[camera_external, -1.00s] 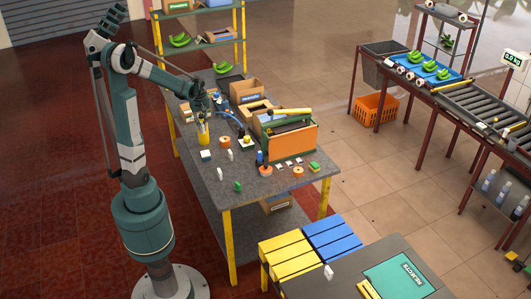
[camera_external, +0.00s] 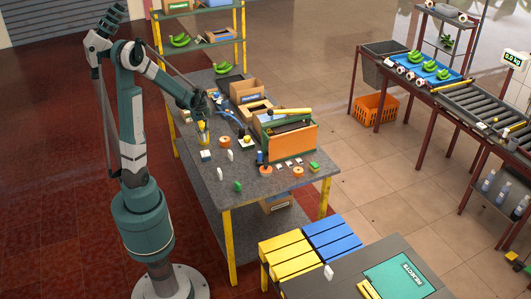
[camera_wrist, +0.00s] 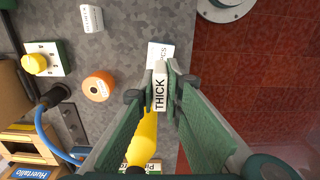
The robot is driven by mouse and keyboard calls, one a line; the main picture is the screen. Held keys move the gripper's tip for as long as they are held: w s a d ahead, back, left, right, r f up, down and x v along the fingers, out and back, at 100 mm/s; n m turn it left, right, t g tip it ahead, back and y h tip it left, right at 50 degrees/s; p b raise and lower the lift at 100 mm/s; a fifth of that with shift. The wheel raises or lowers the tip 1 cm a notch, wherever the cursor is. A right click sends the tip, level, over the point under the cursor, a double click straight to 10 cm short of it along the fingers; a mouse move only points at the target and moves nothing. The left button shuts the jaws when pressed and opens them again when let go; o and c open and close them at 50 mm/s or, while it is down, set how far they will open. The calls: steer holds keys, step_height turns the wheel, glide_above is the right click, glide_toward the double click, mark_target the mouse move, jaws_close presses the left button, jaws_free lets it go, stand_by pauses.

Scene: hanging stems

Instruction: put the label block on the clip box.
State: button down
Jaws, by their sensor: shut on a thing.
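My gripper (camera_wrist: 161,84) is shut on a small white block marked THICK, the label block (camera_wrist: 160,95), above the table. In the external view my gripper (camera_external: 204,112) is at the table's left side, by a yellow cylinder (camera_external: 204,132); the block cannot be made out there. A small white-topped box (camera_wrist: 159,55) with part-hidden black letters lies just beyond the block in the wrist view; it also shows in the external view (camera_external: 206,155). I cannot tell for sure that this is the clip box. Another lettered white piece (camera_wrist: 152,166) is partly hidden behind the yellow cylinder.
An orange roll (camera_wrist: 98,86), a white tag (camera_wrist: 91,18) and a yellow-topped button block (camera_wrist: 36,64) are left of the block in the wrist view. Cardboard boxes (camera_external: 246,90) and an orange-sided crate (camera_external: 290,142) stand farther right. The table's edge is close.

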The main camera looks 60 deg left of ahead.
glide_above(205, 153)
steer(key=shift+w+f, duration=0.1)
steer(key=shift+f, duration=2.7)
steer(key=shift+f, duration=0.1)
steer(key=shift+f+b, duration=0.3)
steer(key=shift+f, duration=1.7)
steer(key=shift+f, duration=0.2)
steer(key=c, duration=2.5)
jaws_free()
steer(key=shift+o, duration=0.2)
steer(key=shift+r, duration=0.25)
steer(key=shift+r+p, duration=0.4)
steer(key=shift+r, duration=5.6)
steer(key=shift+d, duration=0.1)
